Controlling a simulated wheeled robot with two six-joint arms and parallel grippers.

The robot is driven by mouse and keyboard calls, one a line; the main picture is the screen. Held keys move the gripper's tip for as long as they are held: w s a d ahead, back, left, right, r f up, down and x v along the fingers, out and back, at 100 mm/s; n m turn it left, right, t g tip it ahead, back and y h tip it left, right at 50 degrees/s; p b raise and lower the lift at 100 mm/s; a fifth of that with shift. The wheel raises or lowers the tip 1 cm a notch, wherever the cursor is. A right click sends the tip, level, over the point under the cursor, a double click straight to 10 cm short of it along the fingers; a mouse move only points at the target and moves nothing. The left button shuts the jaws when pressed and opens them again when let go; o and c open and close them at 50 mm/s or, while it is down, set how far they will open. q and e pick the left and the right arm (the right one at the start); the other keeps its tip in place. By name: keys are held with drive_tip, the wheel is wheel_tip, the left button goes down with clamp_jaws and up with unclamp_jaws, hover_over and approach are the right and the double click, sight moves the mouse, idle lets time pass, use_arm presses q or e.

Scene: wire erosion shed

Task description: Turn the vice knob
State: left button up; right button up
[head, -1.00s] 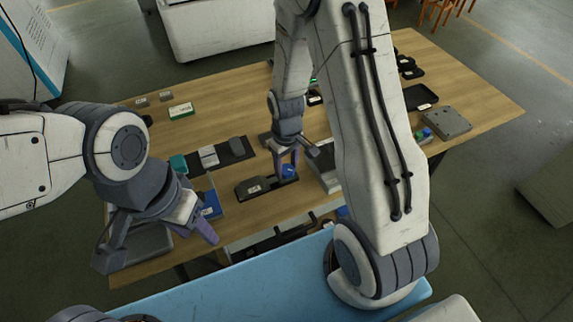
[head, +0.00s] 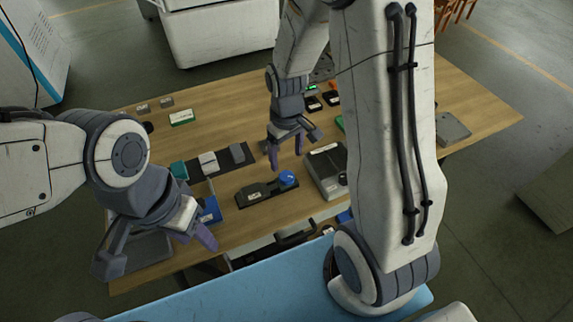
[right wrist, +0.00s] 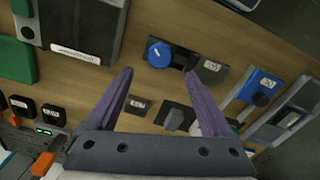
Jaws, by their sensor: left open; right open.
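The vice (head: 255,192) is a long dark body with a white label, lying near the table's front edge. Its round blue knob (head: 288,178) is at the right end. My right gripper (head: 286,154) is open and empty, apart from the knob and farther back over the table. In the right wrist view the vice (right wrist: 186,61) and blue knob (right wrist: 159,54), with a white mark on its face, show beyond the open fingertips (right wrist: 159,75). My left gripper (head: 158,250) is open and empty at the table's front left, away from the vice.
A grey boxy device (head: 326,172) stands just right of the knob. A black mat (head: 236,154) with small blocks lies behind and left of the vice. A blue item (head: 209,208) is left of it. My right arm hides part of the table's right side.

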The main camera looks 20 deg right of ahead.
drive_tip(key=shift+r, duration=1.4)
drive_tip(key=shift+a, duration=0.1)
